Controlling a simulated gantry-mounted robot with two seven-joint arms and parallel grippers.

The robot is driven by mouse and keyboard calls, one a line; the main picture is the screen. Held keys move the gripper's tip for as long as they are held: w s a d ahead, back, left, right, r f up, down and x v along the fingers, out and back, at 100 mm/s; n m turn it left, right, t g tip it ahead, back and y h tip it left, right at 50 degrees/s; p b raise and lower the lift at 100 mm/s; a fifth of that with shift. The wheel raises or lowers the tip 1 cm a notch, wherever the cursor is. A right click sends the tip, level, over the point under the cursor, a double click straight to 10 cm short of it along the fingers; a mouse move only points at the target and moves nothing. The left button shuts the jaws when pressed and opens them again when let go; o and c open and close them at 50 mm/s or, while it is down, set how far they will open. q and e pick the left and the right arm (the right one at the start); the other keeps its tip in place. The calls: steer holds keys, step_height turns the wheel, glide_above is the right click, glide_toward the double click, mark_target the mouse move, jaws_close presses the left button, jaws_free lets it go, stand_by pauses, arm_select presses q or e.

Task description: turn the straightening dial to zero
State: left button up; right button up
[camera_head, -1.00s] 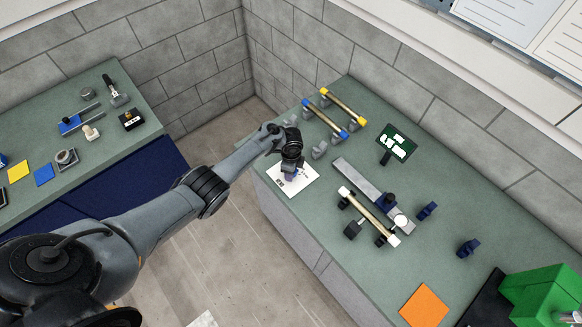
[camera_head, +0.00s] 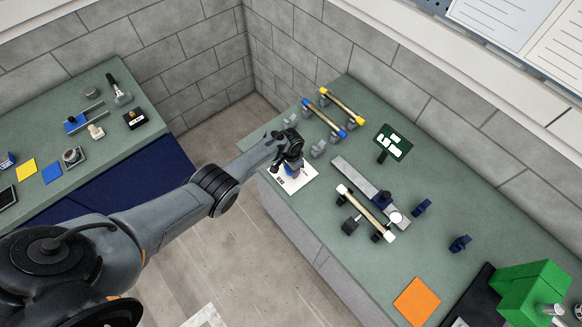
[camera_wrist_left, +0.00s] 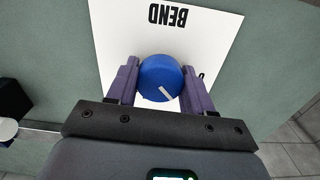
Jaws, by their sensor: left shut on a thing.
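The straightening dial (camera_wrist_left: 158,75) is a round blue knob with a white pointer line, on a white plate (camera_wrist_left: 215,40) marked BEND. In the left wrist view, the pointer line slants toward the lower right. My left gripper (camera_wrist_left: 160,85) has its two purple fingers on either side of the knob, shut on it. A small black mark on the plate shows partly behind the right finger. In the head view, my left gripper (camera_head: 291,168) is over the white plate (camera_head: 301,183) at the right bench's near left corner and hides most of the knob. My right gripper is not in view.
On the right bench (camera_head: 345,280), yellow- and blue-ended rods (camera_head: 325,118) lie on grey supports. A white-ended rod (camera_head: 365,212), a grey bar (camera_head: 355,178), a dark green display (camera_head: 392,143) and an orange square (camera_head: 417,302) are also there. A second bench (camera_head: 110,150) stands left.

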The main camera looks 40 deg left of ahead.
arm_select(q)
steer(key=n, duration=0.3)
steer(key=shift+n+p, duration=0.3)
steer(key=shift+n, duration=1.8)
steer(key=o, duration=1)
steer(key=shift+r+p, duration=0.65)
step_height(320, 180, up, 7)
steer(key=p, duration=0.3)
steer(key=shift+r, duration=0.1)
steer(key=shift+r+p, duration=0.3)
steer(key=shift+r, duration=0.85)
